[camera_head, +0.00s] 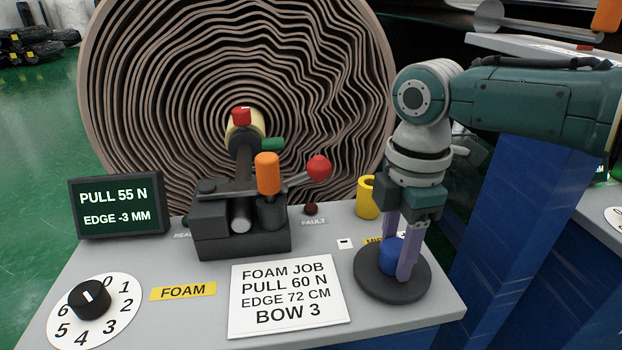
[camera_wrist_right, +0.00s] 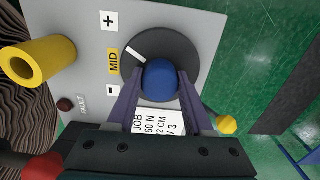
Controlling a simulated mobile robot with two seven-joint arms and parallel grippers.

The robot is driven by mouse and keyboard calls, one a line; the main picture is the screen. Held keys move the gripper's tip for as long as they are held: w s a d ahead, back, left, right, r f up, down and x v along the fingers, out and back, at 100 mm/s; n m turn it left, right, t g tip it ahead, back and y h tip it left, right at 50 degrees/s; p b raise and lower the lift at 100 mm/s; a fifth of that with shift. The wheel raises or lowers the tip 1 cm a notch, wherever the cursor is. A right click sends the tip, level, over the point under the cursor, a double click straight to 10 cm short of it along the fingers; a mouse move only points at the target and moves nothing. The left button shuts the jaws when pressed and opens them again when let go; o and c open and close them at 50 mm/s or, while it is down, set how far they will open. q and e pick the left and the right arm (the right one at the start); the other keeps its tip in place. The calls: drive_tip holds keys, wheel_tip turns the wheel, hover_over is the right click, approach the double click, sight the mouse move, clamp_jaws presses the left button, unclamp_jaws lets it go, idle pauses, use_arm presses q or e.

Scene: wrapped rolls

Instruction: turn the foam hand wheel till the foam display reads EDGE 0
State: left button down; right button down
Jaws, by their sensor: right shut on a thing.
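The foam display (camera_head: 118,206) at the left of the console reads PULL 55 N and EDGE -3 MM. The foam hand wheel (camera_head: 372,286) is a flat dark disc at the console's right front corner with an upright blue knob (camera_head: 389,256). My right gripper (camera_head: 397,264) points down from above, its two purple fingers shut on the blue knob. My left gripper is not in view.
A large wrapped roll (camera_head: 300,100) stands behind the console. A card (camera_head: 290,298) reads FOAM JOB, EDGE 72 CM.

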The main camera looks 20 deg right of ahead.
sight(397, 246)
drive_tip(key=m+p, duration=0.1)
drive_tip(key=m, duration=0.1)
drive_tip(key=m+p, duration=0.1)
drive_tip(key=m, duration=0.1)
drive_tip(key=shift+a+r+m+p, duration=0.1)
drive_tip(key=shift+r+m+p, duration=0.1)
drive_tip(key=shift+m+p, duration=0.1)
drive_tip(key=shift+f+m+p, duration=0.1)
drive_tip(key=shift+m+p, duration=0.65)
drive_tip(key=shift+m, duration=1.15)
drive_tip(key=shift+c, duration=1.4)
unclamp_jaws()
wheel_tip(397, 246, up, 9)
drive_tip(key=p, duration=0.4)
drive_tip(key=shift+r, duration=0.4)
